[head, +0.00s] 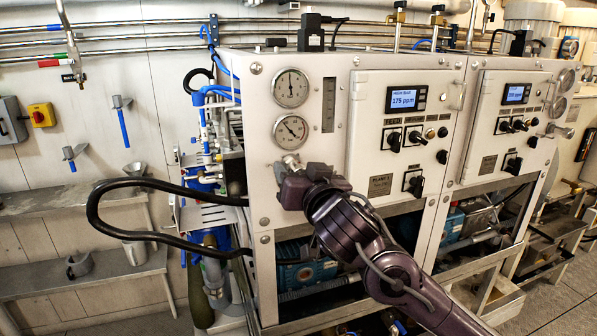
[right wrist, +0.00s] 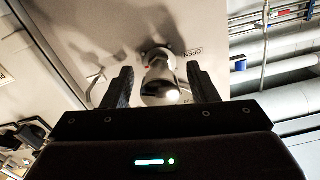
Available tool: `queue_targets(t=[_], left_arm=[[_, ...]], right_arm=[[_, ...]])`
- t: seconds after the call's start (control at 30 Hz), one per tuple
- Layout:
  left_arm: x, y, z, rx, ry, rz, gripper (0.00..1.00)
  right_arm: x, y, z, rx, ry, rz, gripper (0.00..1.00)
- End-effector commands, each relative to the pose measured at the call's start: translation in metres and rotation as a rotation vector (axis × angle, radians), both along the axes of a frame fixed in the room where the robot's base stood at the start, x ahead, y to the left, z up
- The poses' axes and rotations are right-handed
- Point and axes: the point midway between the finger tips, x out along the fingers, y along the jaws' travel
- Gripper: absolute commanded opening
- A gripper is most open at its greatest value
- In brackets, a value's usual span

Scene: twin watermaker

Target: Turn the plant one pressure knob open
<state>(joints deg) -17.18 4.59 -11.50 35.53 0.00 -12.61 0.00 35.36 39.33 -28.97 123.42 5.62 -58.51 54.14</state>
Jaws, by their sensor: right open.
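The plant one pressure knob (head: 291,161) is a small metal knob on the white front panel, below two round gauges and left of the plant one control panel (head: 366,150). In the right wrist view the knob (right wrist: 160,75) sticks out from the panel beside an "OPEN" label. My right gripper (head: 287,174) is at the knob and partly covers it in the head view. Its two dark fingers stand open on either side of the knob, with gaps visible. My left gripper is not in view.
The upper gauge (head: 290,88) and lower gauge (head: 291,131) are just above the gripper. A black hose (head: 95,205) loops out at the left of the cabinet. The second plant's panel (head: 508,115) is to the right. Pipes run along the back wall.

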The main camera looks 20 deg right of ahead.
Motion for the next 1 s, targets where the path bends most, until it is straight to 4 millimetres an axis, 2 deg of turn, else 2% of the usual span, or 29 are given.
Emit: queue_targets(t=[0.03,0.37,0.67,1.0], left_arm=[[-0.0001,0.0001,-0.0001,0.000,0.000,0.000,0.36],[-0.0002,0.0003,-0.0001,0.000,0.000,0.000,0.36],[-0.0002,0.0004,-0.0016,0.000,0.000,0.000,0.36],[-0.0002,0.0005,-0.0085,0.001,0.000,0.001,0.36]], right_arm=[[-0.0001,0.0000,-0.0001,0.000,0.000,0.000,0.50],[-0.0003,0.0000,-0.0002,0.000,0.001,0.000,0.08],[-0.0003,0.0000,-0.0007,-0.039,0.000,0.000,0.08],[-0.0003,0.0001,-0.0013,-0.263,-0.008,-0.001,0.08]])
